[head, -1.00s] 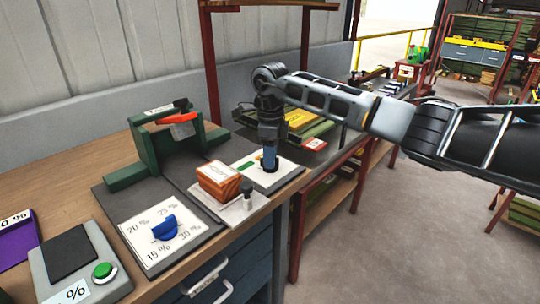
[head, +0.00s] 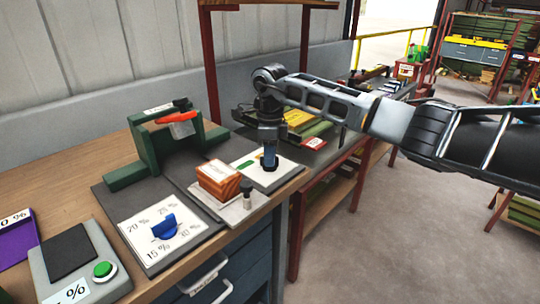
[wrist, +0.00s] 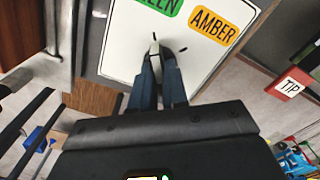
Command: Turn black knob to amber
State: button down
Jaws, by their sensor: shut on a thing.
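The white dial plate (wrist: 128,25) lies flat on the bench. In the wrist view it bears an orange AMBER label (wrist: 215,25) and a partly cut-off green label (wrist: 157,8). My gripper (wrist: 157,58) points down at the plate between short black marks, its blue fingers close together. It is shut on the knob, which the fingers mostly hide; only a small pale part (wrist: 154,47) shows between the tips, pointing roughly toward the gap between the labels. In the head view my gripper (head: 270,166) stands upright over the same plate (head: 288,172).
A wooden block (head: 218,180) on a pale base with a small post (head: 246,195) stands close left of my gripper. A blue dial knob (head: 165,228), a green fixture (head: 150,160) and a green button (head: 103,269) are further left. The bench's front edge is near.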

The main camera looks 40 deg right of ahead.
jog(key=m+p, duration=0.2)
jog(key=m, duration=0.1)
jog(key=shift+r, duration=0.15)
jog(key=m+p, duration=0.2)
jog(key=m, duration=0.2)
jog(key=shift+m+p, duration=0.3)
jog(key=shift+p, duration=0.1)
jog(key=m+p, duration=0.3)
jog(key=m, duration=0.1)
jog(key=shift+m+p, duration=0.85)
jog(key=shift+m, duration=0.25)
jog(key=c, duration=1.1)
grip_release()
jog(key=shift+c, duration=0.2)
